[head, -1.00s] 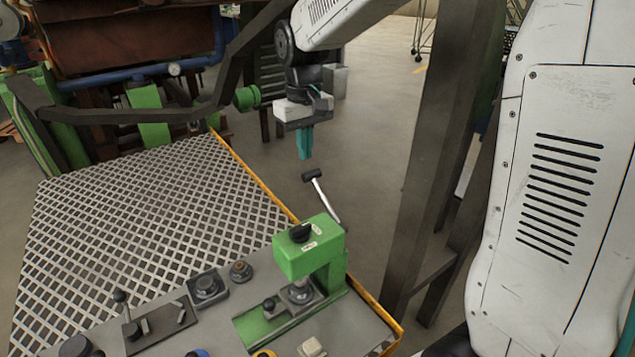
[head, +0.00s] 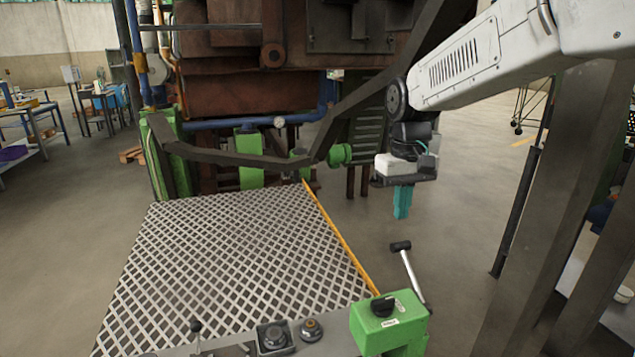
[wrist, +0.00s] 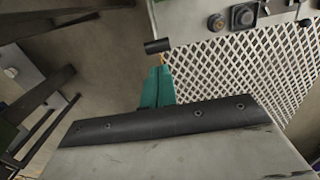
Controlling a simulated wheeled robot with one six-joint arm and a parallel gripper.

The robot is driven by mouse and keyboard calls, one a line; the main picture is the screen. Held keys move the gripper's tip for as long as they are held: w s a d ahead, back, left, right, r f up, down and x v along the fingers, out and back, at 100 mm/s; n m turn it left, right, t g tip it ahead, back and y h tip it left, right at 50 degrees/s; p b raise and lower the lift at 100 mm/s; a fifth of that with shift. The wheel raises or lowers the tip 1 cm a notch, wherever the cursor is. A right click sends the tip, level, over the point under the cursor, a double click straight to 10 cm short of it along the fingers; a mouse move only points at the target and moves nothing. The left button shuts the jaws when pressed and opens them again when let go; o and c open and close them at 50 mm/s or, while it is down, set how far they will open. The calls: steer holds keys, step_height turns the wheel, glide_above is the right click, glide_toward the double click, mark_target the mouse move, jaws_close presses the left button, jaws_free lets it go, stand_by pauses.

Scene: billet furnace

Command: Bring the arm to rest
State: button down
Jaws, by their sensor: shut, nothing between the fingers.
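My gripper (head: 402,203) hangs from the arm at the upper right of the head view, with its teal fingers pointing down. The fingers are together and empty. They are in the air beyond the green control box, above and a little behind the black-headed lever. In the wrist view the teal fingers (wrist: 158,88) show in the middle, closed, with the black lever end (wrist: 158,46) just past their tips in the picture. I see no contact between them, though the gap is hard to judge.
A green box with a black knob (head: 388,325) and a white-shafted lever (head: 408,268) stand at the console's right. A latticed platform (head: 235,262) lies left. Dark posts (head: 565,190) rise at right, and a dark sloping beam (head: 365,90) stands left of the arm. Floor is open below my gripper.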

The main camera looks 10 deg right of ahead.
steer(key=s+d+m+t, duration=0.1)
steer(key=s, duration=1.3)
steer(key=s+d+m, duration=0.1)
steer(key=s+d, duration=0.1)
steer(key=s, duration=1.2)
steer(key=shift+s+d+f+t, duration=0.15)
steer(key=shift+d+f+t, duration=0.1)
steer(key=shift+f+t, duration=0.15)
